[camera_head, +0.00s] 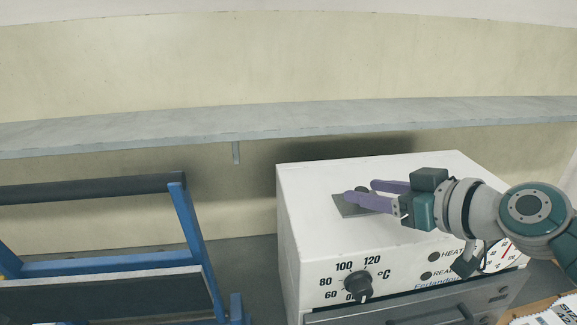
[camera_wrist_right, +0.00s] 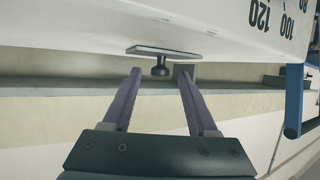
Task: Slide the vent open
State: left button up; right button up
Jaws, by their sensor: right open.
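The vent is a flat dark grey plate (camera_head: 346,210) on top of the white oven box (camera_head: 300,212). In the right wrist view, where the box appears upside down, the vent plate (camera_wrist_right: 165,51) carries a small dark knob (camera_wrist_right: 161,70). My right gripper (camera_head: 362,190) is open over the vent, with its two purple fingers pointing left. In the right wrist view the knob lies between the lines of the open fingers (camera_wrist_right: 159,72), around the level of their tips. I see no clear contact. My left gripper is out of view.
The box front has a temperature dial (camera_head: 358,285) and a grey drawer-like front with a handle below. A grey shelf (camera_head: 250,122) runs along the wall above. A blue frame with dark bars (camera_head: 195,235) stands at left.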

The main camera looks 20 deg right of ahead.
jog(key=shift+c, duration=0.3)
grip_shut()
dwell(1.0)
